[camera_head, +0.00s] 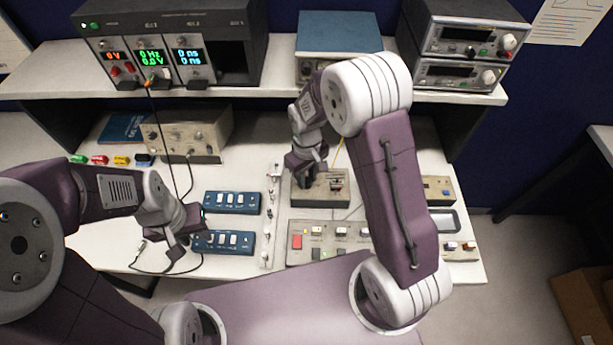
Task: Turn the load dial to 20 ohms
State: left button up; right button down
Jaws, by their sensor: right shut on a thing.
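A beige load box (335,201) stands on the bench near its middle, with dark and red terminals on its right part. My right gripper (306,181) points down onto the left part of this box and is shut on the dial there. The fingers hide the dial and its scale, so I cannot read its setting. My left gripper (186,247) hangs over the left of the bench, beside the blue switch boxes and away from the load box. I cannot make out whether its fingers are apart.
Two blue switch boxes (232,203) lie between the grippers. A beige panel with coloured buttons (297,242) lies in front of the load box. A cable (147,271) loops below my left gripper. The shelf above holds a lit meter rack (172,20) and other instruments.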

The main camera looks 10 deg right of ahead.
aim_at(307, 180)
jog(key=m+p, duration=0.1)
jog(key=m, duration=0.3)
jog(key=shift+r, duration=0.1)
jog(key=shift+m+p, duration=0.4)
jog(key=shift+m, duration=1.5)
jog(key=c, duration=1.1)
grip_release()
jog(key=shift+c, duration=0.2)
jog(key=shift+s, duration=0.1)
notch_tip(307, 180, up, 9)
jog(key=shift+b, duration=0.4)
